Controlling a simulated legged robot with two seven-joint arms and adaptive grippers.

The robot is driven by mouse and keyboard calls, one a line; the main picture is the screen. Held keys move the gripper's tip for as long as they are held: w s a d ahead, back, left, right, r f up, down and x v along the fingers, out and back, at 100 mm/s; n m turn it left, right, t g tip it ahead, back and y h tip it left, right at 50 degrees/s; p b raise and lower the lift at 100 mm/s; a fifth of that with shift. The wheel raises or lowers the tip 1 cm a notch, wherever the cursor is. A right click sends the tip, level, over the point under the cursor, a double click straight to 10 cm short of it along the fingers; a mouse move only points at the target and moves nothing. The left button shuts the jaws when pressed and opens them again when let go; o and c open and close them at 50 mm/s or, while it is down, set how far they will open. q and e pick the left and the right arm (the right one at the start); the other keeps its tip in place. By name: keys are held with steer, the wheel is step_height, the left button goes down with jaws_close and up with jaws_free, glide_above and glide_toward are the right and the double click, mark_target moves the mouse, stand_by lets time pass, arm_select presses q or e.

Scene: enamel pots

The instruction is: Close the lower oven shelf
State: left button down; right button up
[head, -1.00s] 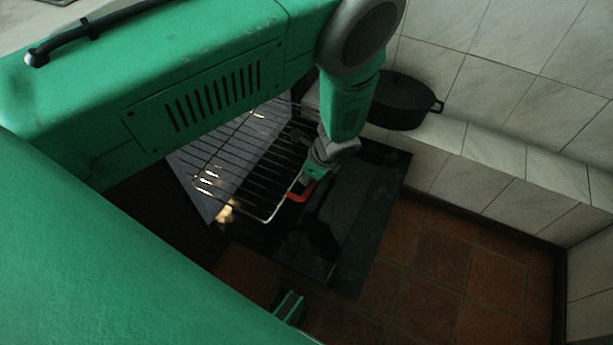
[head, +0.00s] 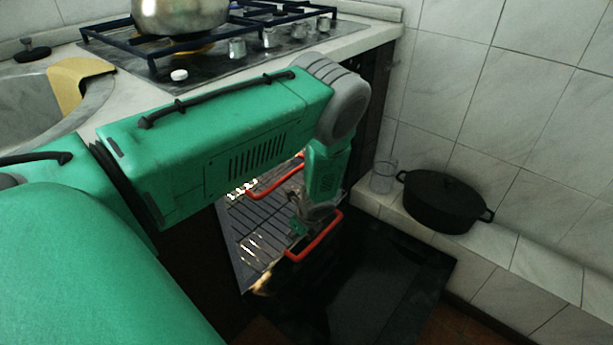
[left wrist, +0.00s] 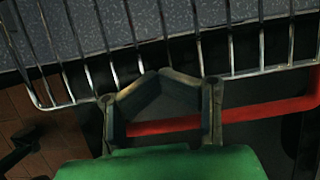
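The lower oven shelf (head: 262,232) is a wire rack drawn out over the open oven door (head: 385,275), with a red handle (head: 318,240) along its front. My left gripper (head: 297,226) points down at the rack's front edge, right beside this red handle. The shelf's wires (left wrist: 155,65) lie just beyond the fingertips. Whether the fingers touch the handle I cannot tell. My right gripper is not in view.
A second red handle (head: 272,181) sits farther back, partly hidden by my arm. A hob (head: 215,60) with a metal pot (head: 180,14) is above the oven. A black pot (head: 445,203) and a glass (head: 383,177) stand on the tiled ledge to the right.

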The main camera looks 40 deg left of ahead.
arm_select(q)
steer(key=shift+s+a+f, duration=0.3)
steer(key=shift+a, duration=0.1)
steer(key=shift+a+r, duration=0.1)
steer(key=shift+a, duration=0.1)
steer(key=shift+r, duration=0.4)
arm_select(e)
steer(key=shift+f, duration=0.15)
